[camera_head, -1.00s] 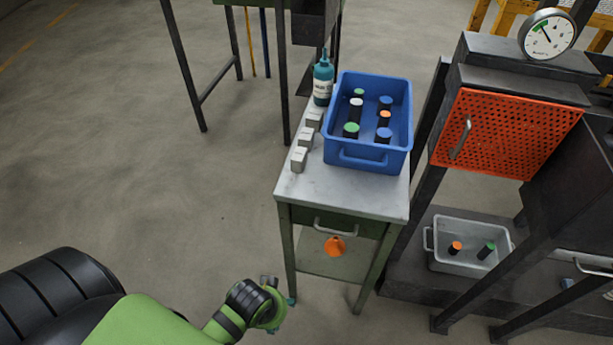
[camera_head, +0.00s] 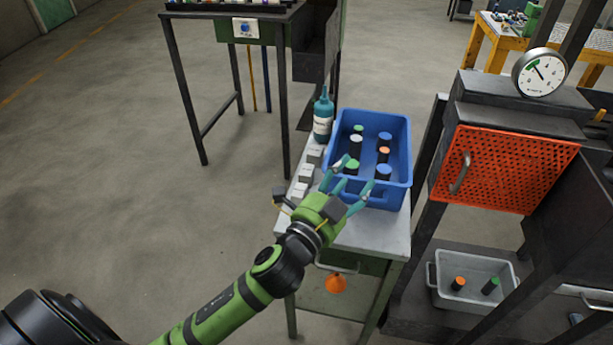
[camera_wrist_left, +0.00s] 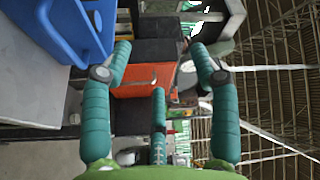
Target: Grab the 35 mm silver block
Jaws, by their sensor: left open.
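Three small silver blocks stand in a row along the left side of the small bench top: a far one (camera_head: 315,154), a middle one (camera_head: 306,173) and a near one (camera_head: 298,191). Their labels are too small to read, so I cannot tell which is the 35 mm one. My left gripper (camera_head: 354,183) is open and empty, to the right of the near block and in front of the blue bin. Its teal fingers overlap the bin's near side in the head view. In the left wrist view the open fingers (camera_wrist_left: 158,75) show nothing between them. My right gripper is not in view.
The blue bin (camera_head: 399,187) holds several dark cylinders with coloured caps. A teal bottle (camera_head: 322,118) stands behind the blocks. An orange mesh door (camera_head: 505,165) and a grey tray (camera_head: 475,298) are to the right. The floor left of the bench (camera_head: 372,236) is clear.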

